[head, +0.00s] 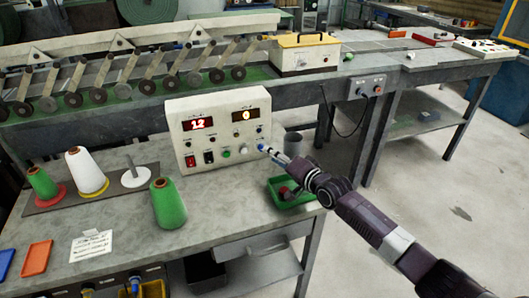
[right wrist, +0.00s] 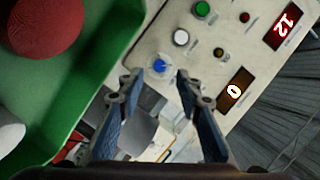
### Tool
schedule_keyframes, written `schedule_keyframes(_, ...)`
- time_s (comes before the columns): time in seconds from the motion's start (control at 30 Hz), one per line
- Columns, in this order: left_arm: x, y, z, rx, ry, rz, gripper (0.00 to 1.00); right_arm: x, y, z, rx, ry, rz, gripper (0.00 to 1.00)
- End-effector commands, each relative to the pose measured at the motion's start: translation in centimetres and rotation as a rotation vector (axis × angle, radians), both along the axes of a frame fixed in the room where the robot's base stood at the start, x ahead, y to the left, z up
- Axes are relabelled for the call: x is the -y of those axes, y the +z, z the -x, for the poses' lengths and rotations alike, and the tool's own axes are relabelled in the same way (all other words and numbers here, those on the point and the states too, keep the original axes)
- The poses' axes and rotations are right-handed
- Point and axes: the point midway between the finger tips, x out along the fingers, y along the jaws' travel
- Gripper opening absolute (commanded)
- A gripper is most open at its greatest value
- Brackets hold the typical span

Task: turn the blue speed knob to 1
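The white control box (head: 219,128) stands on the near workbench, with a red display reading 12 (head: 198,123) and an amber display reading 0 (head: 242,115). The blue speed knob (right wrist: 160,66) is on its front panel on a pale round base. In the head view the knob (head: 261,147) is at the panel's lower right, partly hidden by my gripper. My right gripper (head: 272,153) is right in front of it. In the right wrist view the gripper (right wrist: 158,84) is open, its fingers apart on either side of the knob; contact cannot be told. My left gripper is not in view.
A green tray (head: 308,199) with a red item is below my right gripper. Thread cones, one green (head: 168,204), stand to the left. A white push button (right wrist: 181,37) is near the knob.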

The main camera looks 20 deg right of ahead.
Motion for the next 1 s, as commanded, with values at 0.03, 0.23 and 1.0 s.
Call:
schedule_keyframes(0.03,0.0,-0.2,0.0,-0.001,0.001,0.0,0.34,-0.3,-0.2,-0.8,0.0,0.0,-0.001,0.33)
schedule_keyframes(0.23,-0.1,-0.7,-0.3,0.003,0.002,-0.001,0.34,-1.0,-0.8,-3.1,0.0,0.0,0.0,0.33)
schedule_keyframes(1.0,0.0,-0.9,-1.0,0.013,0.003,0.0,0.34,-1.5,-1.1,-4.7,0.0,0.0,0.0,0.11)
